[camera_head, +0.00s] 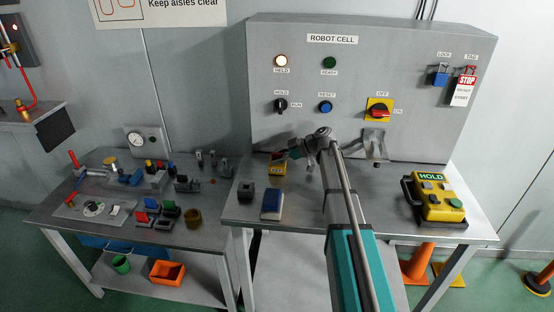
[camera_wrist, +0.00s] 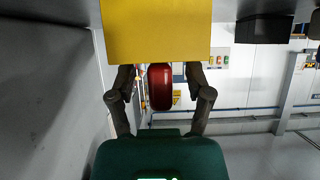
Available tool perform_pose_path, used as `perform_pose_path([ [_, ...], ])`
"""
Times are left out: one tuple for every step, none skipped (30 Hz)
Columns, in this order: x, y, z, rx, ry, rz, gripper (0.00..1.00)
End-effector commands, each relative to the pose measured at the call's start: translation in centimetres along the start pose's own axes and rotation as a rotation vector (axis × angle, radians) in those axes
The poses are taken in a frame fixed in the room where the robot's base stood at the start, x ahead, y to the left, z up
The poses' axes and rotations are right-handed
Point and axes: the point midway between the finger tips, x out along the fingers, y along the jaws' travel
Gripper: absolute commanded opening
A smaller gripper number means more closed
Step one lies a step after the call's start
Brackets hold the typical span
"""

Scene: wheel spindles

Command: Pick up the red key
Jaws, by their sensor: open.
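The red key (camera_wrist: 160,88) shows in the wrist view as a dark red, rounded grip between my two dark fingers. It points down from a yellow block (camera_wrist: 156,32). In the head view that yellow block (camera_head: 278,170) stands at the back of the right-hand table, and the red key is mostly hidden by my gripper. My gripper (camera_head: 285,156) reaches in from the right, with its fingers at the block's top. The fingers are open, one on each side of the key, with small gaps visible beside it.
The grey ROBOT CELL panel (camera_head: 400,75) stands close behind. A dark block (camera_head: 246,193) and a blue block (camera_head: 272,205) stand in front and left of the yellow block. A yellow HOLD pendant (camera_head: 438,198) is at right. The left table (camera_head: 105,228) is crowded.

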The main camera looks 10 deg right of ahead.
Motion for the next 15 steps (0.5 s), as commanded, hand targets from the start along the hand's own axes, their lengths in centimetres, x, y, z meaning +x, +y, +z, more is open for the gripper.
perform_pose_path([
  [0.01,-0.01,-0.01,0.000,0.000,0.000,0.66],
  [0.01,-0.01,-0.01,0.000,0.000,0.000,0.66],
  [0.02,-0.01,-0.01,0.000,0.000,0.000,0.60],
  [0.02,-0.01,-0.01,0.000,0.000,0.000,0.55],
  [0.02,-0.01,-0.01,0.000,0.000,0.000,0.49],
  [0.03,-0.01,-0.02,0.000,0.000,0.000,0.42],
  [0.03,-0.01,-0.02,0.000,0.000,0.000,0.36],
  [0.04,-0.01,-0.02,0.000,0.000,-0.001,0.30],
  [0.04,-0.02,-0.02,0.000,0.000,-0.001,0.23],
  [0.04,-0.02,-0.02,0.000,0.000,-0.001,0.17],
  [0.04,-0.02,-0.02,0.000,0.000,-0.001,0.12],
  [0.05,-0.02,-0.02,0.000,0.000,-0.001,0.04],
  [0.05,-0.02,-0.02,0.000,0.000,-0.001,0.00],
  [0.05,-0.02,-0.03,0.000,0.000,-0.001,0.00],
  [0.06,-0.02,-0.03,-0.001,0.000,-0.001,0.00],
])
